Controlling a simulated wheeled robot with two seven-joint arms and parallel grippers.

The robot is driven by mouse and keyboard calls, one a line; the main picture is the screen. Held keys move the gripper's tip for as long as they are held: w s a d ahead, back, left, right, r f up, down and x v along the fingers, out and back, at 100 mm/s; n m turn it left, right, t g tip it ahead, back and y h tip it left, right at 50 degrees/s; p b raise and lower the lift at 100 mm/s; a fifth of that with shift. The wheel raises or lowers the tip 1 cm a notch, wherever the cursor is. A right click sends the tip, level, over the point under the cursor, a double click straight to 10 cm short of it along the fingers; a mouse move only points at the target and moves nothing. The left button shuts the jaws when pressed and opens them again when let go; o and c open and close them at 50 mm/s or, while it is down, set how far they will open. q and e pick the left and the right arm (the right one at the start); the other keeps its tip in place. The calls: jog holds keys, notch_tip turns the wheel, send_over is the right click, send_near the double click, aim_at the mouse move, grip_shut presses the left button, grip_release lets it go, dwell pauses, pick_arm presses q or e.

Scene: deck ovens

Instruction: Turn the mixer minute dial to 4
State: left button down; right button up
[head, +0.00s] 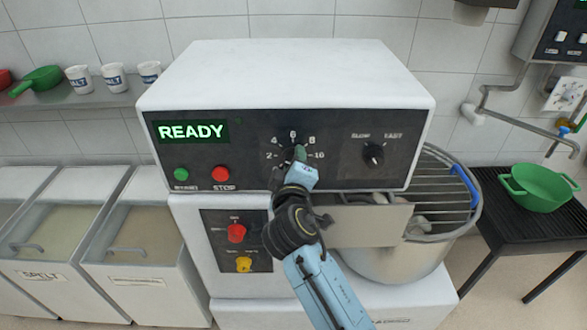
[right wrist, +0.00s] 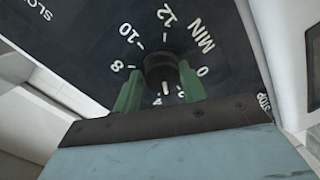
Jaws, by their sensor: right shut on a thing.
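The mixer minute dial (right wrist: 160,68) is a round black knob on the mixer's dark panel, ringed by white numbers. In the right wrist view its white pointer mark faces down toward the gripper, around the 2 and 4; the exact reading cannot be told. My right gripper (right wrist: 160,88) has its two green fingers on either side of the knob, shut on it. In the head view the same gripper (head: 300,154) covers most of the dial, with 2 to 10 visible around it. My left gripper is not in view.
The panel also holds a lit READY display (head: 191,132), a green start button (head: 181,174), a red stop button (head: 221,173) and a slow/fast knob (head: 373,154). Lower are a red switch (head: 236,232) and a yellow one (head: 243,264). The guarded bowl (head: 385,265) is at right.

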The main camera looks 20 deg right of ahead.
jog(key=shift+s+a+f+m+y+b, duration=0.15)
jog(key=shift+f+m+b, duration=0.15)
jog(key=shift+m, duration=0.45)
jog(key=shift+w+d+f+m+y+b, duration=0.15)
jog(key=shift+m+b, duration=0.1)
jog(key=shift+m, duration=0.5)
jog(key=shift+s+a, duration=0.1)
jog(key=o, duration=0.9)
jog(key=shift+r, duration=0.25)
